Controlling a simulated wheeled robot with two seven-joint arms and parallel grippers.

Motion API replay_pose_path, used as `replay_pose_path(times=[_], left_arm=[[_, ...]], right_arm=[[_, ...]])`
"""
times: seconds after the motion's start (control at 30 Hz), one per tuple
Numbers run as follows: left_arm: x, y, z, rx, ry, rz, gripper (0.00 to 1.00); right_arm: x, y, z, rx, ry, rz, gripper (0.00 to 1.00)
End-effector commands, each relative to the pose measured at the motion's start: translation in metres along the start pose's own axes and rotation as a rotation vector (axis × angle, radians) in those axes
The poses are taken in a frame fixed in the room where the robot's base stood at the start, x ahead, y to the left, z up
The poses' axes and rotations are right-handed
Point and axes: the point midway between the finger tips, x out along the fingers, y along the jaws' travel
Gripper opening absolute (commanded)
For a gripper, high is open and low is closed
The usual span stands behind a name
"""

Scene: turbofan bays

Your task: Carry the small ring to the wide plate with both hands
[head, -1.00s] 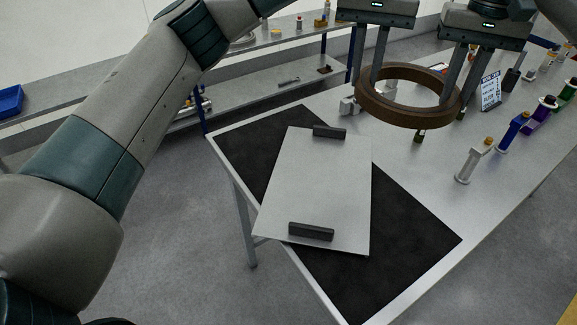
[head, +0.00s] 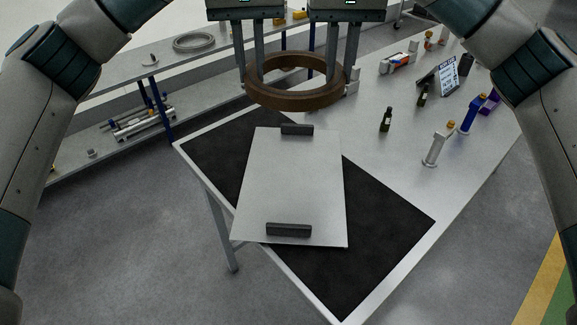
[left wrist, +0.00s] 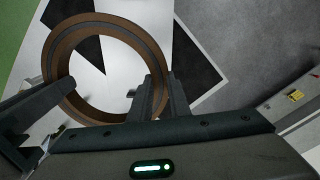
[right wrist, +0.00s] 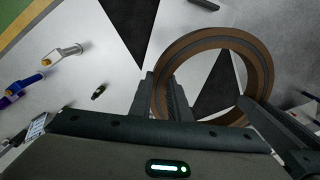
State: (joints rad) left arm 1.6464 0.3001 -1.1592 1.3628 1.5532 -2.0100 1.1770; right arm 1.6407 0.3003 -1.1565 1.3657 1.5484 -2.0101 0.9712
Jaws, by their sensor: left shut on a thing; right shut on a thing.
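The small ring (head: 298,101) is brown and held in the air above the far end of the table. My left gripper (head: 256,76) is shut on the ring's left side. My right gripper (head: 340,78) is shut on its right side. The ring also shows in the left wrist view (left wrist: 62,48) and in the right wrist view (right wrist: 262,62). The wide plate (head: 292,182) is a pale grey sheet with two dark bars, lying on the black mat. The ring is beyond the plate's far edge, apart from it.
The black mat (head: 375,225) covers the near part of the table. A silver fitting (head: 433,152), a blue fitting (head: 472,115), dark bottles (head: 386,120) and a sign (head: 447,74) stand to the right. A shelf with a grey ring (head: 194,41) is behind at left.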

Motion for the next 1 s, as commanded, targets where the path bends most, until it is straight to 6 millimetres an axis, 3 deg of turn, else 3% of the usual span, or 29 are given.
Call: replay_pose_path(times=[0.47, 1.0], left_arm=[[0.009, 0.0, 0.0, 0.001, 0.0, 0.0, 0.0], [0.081, 0.0, 0.0, 0.001, 0.0, 0.0, 0.0]], right_arm=[[0.009, 0.0, 0.0, 0.001, 0.001, 0.0, 0.0], [0.08, 0.0, 0.0, 0.001, 0.001, 0.0, 0.0]])
